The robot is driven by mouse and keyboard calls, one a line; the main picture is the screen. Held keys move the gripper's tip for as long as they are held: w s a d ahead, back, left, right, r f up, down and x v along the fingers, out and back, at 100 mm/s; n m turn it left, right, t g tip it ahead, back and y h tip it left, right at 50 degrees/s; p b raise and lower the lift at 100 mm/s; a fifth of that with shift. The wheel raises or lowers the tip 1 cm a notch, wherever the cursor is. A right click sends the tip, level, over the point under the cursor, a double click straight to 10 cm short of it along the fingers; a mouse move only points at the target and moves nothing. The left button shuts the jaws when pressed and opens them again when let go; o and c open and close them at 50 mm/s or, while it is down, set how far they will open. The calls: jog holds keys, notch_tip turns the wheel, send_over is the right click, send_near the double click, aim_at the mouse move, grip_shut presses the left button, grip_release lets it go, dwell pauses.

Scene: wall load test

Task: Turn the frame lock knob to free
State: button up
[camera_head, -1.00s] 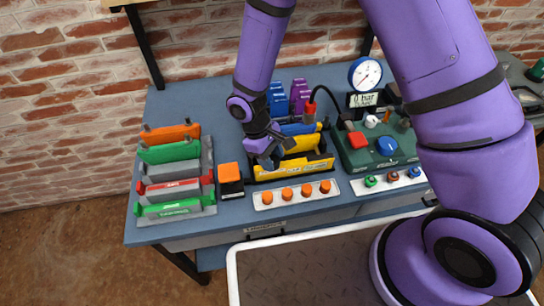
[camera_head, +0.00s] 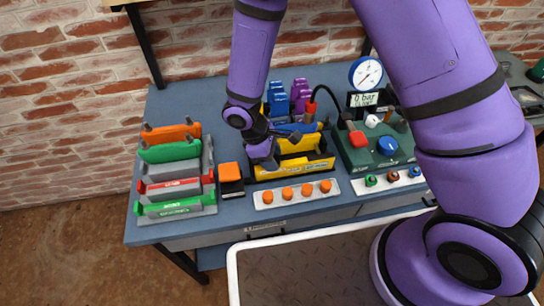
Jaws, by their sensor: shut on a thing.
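The yellow frame (camera_head: 310,166) stands in the middle of the bench, with a yellow bar and a blue part in it. My gripper (camera_head: 266,160) is at the left end of this frame, pointing down, with its jaws shut. The frame lock knob cannot be made out; it appears to be hidden in the jaws at that end. Which way the knob points cannot be seen.
An orange-topped block (camera_head: 230,174) stands close left of the gripper. A rack of coloured bars (camera_head: 177,200) is further left. A strip with orange knobs (camera_head: 297,194) lies in front. A green box (camera_head: 376,152) with a gauge (camera_head: 366,73) is right.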

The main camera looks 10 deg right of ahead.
jog(key=o, duration=0.9)
jog(key=v, duration=1)
jog(key=shift+a+r, duration=0.1)
jog(key=shift+r, duration=0.3)
